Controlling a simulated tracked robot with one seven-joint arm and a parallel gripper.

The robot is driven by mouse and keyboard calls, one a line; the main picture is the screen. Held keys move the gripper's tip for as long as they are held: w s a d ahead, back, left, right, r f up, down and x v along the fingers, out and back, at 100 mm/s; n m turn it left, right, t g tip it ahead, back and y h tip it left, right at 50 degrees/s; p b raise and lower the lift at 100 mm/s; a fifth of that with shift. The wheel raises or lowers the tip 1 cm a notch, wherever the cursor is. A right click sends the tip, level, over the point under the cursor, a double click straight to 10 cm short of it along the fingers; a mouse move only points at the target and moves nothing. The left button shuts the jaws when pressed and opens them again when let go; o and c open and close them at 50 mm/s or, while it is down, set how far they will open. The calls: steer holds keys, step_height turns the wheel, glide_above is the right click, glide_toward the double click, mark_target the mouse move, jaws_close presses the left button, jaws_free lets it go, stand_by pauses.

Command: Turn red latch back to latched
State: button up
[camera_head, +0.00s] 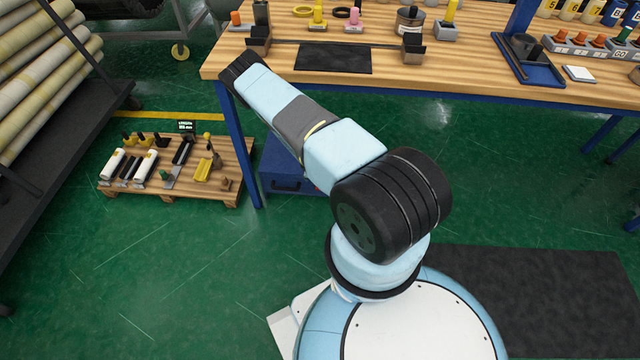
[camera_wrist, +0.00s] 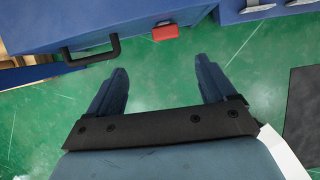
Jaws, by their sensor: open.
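The red latch (camera_wrist: 165,32) shows in the wrist view as a small red block at the lower edge of a blue case (camera_wrist: 190,12), right of its black handle (camera_wrist: 90,50). My gripper (camera_wrist: 160,72) is open and empty. Its two fingers point toward the case, with the latch between and beyond their tips, apart from them. My gripper is hidden in the head view. I cannot tell the latch's exact angle.
The wooden workbench (camera_head: 470,65) stands above the case, with a blue leg beside it. A wooden pallet (camera_head: 215,195) with tools lies to the left. A rack of wrapped rolls (camera_head: 40,70) is at far left. Green floor (camera_head: 190,285) is clear in front.

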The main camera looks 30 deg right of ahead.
steer(key=x, duration=1)
steer(key=s+x, duration=0.1)
steer(key=x, duration=0.3)
steer(key=shift+w+d+f, duration=0.2)
steer(key=shift+d+f, duration=0.15)
steer(key=shift+f, duration=0.1)
steer(key=shift+c, duration=0.4)
steer(key=c, duration=0.9)
steer(key=shift+d, duration=0.15)
steer(key=shift+c, duration=0.4)
